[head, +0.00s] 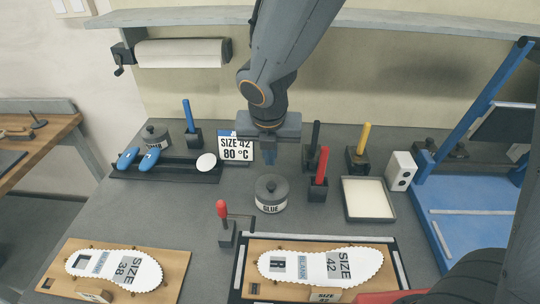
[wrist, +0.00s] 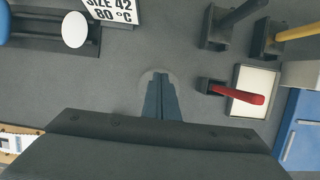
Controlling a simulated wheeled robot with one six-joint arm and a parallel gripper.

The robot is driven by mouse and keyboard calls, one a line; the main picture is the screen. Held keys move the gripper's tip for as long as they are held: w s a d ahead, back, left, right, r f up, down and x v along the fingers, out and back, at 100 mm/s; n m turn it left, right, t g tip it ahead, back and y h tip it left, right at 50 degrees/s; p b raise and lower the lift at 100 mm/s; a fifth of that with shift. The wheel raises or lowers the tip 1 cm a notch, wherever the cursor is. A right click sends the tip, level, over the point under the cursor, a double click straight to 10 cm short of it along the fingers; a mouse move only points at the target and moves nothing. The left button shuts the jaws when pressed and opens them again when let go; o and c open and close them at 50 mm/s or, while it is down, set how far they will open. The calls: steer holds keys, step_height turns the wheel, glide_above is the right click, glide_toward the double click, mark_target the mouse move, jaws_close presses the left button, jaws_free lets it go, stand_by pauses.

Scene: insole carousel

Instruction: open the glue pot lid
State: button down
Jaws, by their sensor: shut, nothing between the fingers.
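The glue pot (head: 270,206) is a dark grey round jar with a white GLUE label, standing upright mid-table. Its lid (head: 264,184) sits on top with a small round knob. My gripper (head: 262,158) points down above and slightly behind the pot in the head view, apart from it, with its fingers together and empty. In the wrist view my gripper (wrist: 160,76) shows its closed fingers over a faint round grey shape, probably the lid, mostly hidden behind them.
A white-lined tray (head: 367,198) lies to the right. The SIZE 42 sign (head: 236,149) stands behind left. Insole boards (head: 180,262) lie in front.

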mark_target(271, 184)
steer(key=v, duration=0.7)
steer(key=c, duration=2.4)
jaws_free()
steer(key=shift+r, duration=0.15)
steer(key=o, duration=0.5)
steer(key=shift+s+d+m, duration=0.1)
steer(key=shift+m, duration=0.5)
steer(key=shift+c, duration=0.2)
steer(key=o, duration=0.4)
steer(key=m, duration=0.1)
steer(key=f+m+g, duration=0.1)
steer(key=m, duration=0.1)
steer(key=f+m+g+b, duration=0.1)
steer(key=shift+s+d+f, duration=0.15)
steer(key=shift+d+f, duration=0.1)
steer(key=shift+d, duration=0.05)
steer(key=shift+c, duration=0.2)
steer(key=m, duration=0.1)
steer(key=m+g, duration=0.1)
steer(key=f+m, duration=0.1)
steer(key=shift+s+a+m+b, duration=0.15)
steer(key=shift+s+m+b, duration=0.15)
steer(key=shift+s+f+g, duration=0.1)
steer(key=shift+f+g, duration=0.15)
steer(key=shift+g, duration=0.05)
steer(key=shift+f+p, duration=0.7)
steer(key=shift+f, duration=2.9)
jaws_close()
